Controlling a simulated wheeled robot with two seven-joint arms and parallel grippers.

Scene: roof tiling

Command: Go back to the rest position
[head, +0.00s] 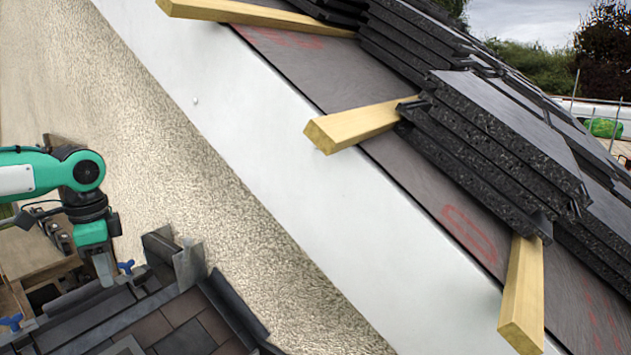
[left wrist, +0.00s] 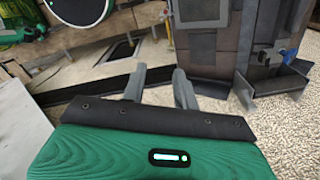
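My left arm comes in from the left in the head view, with its green and black gripper (head: 104,268) pointing down near the wooden structure and the dark tile rack. In the left wrist view the two grey fingers of the left gripper (left wrist: 160,82) stand apart with nothing between them, so it is open and empty. My right gripper is not in view in either picture.
A roof slope with stacked dark tiles (head: 490,130) and yellow wooden battens (head: 350,125) fills the right. A white board (head: 240,140) edges the rough plaster wall (head: 150,110). The tile rack (head: 160,325) with blue knobs (head: 126,266) lies at lower left.

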